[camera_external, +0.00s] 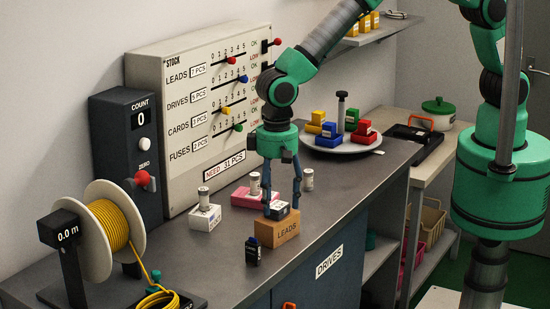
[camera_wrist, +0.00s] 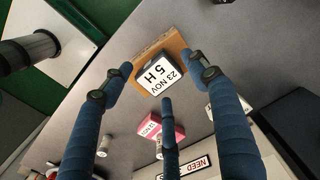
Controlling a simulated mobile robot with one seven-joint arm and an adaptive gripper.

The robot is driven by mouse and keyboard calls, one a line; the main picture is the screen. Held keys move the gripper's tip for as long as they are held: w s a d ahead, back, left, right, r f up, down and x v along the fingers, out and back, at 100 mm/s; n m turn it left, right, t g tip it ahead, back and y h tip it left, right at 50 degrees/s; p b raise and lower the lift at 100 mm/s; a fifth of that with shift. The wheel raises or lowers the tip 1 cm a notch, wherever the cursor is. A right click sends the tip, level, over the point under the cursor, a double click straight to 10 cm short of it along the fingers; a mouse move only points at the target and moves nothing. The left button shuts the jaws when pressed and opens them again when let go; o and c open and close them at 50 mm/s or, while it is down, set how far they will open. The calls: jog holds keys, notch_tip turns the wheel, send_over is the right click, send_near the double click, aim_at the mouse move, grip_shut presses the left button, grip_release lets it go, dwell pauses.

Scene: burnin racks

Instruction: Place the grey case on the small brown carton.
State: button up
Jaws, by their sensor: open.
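The grey case (camera_external: 278,210), a small dark box with a white top label, sits on the small brown carton (camera_external: 287,231) marked LEADS on the workbench. In the wrist view the case (camera_wrist: 160,80) shows its label "23 NOV 5 H" and appears to lie flat on the carton (camera_wrist: 176,46), whose brown edge shows beyond it. My gripper (camera_external: 284,203) is open, its blue fingers spread around the case just above the carton. In the wrist view gaps show between the fingers and the case. The contact between case and carton is partly hidden.
A small black device (camera_external: 252,251) stands in front of the carton. A white block (camera_external: 205,218) and a pink block (camera_external: 247,198) stand behind and left. The cable reel (camera_external: 100,235) is at left, and a plate of coloured blocks (camera_external: 338,146) at back right.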

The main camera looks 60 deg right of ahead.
aim_at(277, 205)
notch_tip(277, 205, up, 11)
jog(key=shift+f, duration=0.2)
dwell(0.8)
dwell(0.3)
